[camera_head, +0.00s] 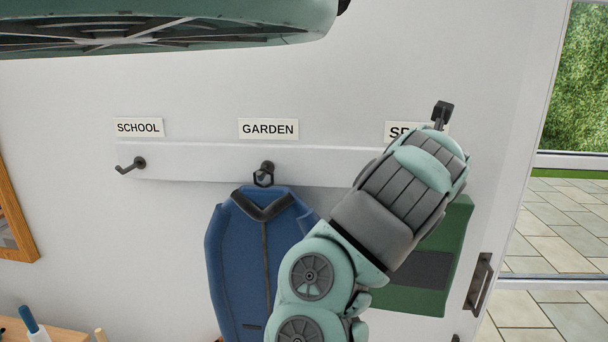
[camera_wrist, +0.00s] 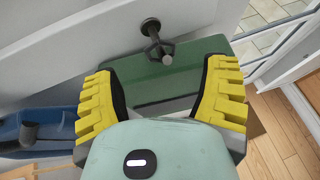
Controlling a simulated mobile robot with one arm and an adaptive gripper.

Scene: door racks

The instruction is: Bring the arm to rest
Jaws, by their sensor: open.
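My arm (camera_head: 400,190) reaches up in front of the rack in the head view, and its end covers part of the right-hand label. My gripper (camera_wrist: 160,72) shows in the wrist view with its two yellow fingers wide apart and nothing between them in its grasp. A dark hook (camera_wrist: 151,28) is just beyond the fingertips. A green item with a dark band (camera_head: 425,270) hangs at the right behind my arm; it also shows beyond the fingers in the wrist view (camera_wrist: 165,75).
The white rack rail (camera_head: 205,163) carries an empty hook (camera_head: 132,165) under the SCHOOL label (camera_head: 138,128). A blue jacket (camera_head: 240,260) hangs under the GARDEN label (camera_head: 268,129). A door handle (camera_head: 479,285) and glazing are at right; a wooden surface (camera_head: 60,334) is low left.

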